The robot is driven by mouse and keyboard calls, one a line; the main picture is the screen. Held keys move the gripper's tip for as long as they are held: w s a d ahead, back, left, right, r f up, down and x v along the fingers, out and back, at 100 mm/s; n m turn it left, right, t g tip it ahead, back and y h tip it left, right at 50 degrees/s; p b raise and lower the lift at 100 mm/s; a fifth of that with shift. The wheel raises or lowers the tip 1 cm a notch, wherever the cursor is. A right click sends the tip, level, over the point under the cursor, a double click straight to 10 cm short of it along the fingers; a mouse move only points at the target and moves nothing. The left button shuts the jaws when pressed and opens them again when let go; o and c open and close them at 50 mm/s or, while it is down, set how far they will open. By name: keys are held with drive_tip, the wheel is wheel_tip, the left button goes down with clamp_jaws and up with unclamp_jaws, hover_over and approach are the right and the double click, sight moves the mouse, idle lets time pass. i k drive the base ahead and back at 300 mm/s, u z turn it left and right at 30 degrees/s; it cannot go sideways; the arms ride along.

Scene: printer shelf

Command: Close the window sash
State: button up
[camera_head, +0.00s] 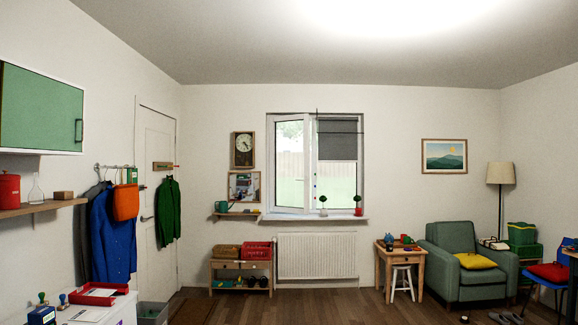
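The window (268,160) is in the far wall, at the middle of the camera_head view, a good way off across the room. Its left sash (303,165) has a white frame and appears swung inward at an angle, with its free edge near the middle of the opening. A dark roller blind (338,138) covers the upper part of the right half. A handle on the sash is too small to make out clearly. My gripper is not in view.
A low shelf unit (229,267) stands left of the radiator. A wooden table (387,259), stool and green armchair (450,250) stand right. The middle floor looks clear.

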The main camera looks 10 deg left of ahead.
sight(273, 121)
drive_tip(key=u, duration=0.3)
drive_tip(key=i, duration=2.3)
drive_tip(key=u, duration=0.5)
drive_tip(key=i, duration=3.3)
drive_tip(key=z, duration=0.4)
drive_tip(key=i, duration=1.6)
drive_tip(key=z, duration=0.4)
drive_tip(key=i, duration=1.15)
drive_tip(key=z, duration=0.2)
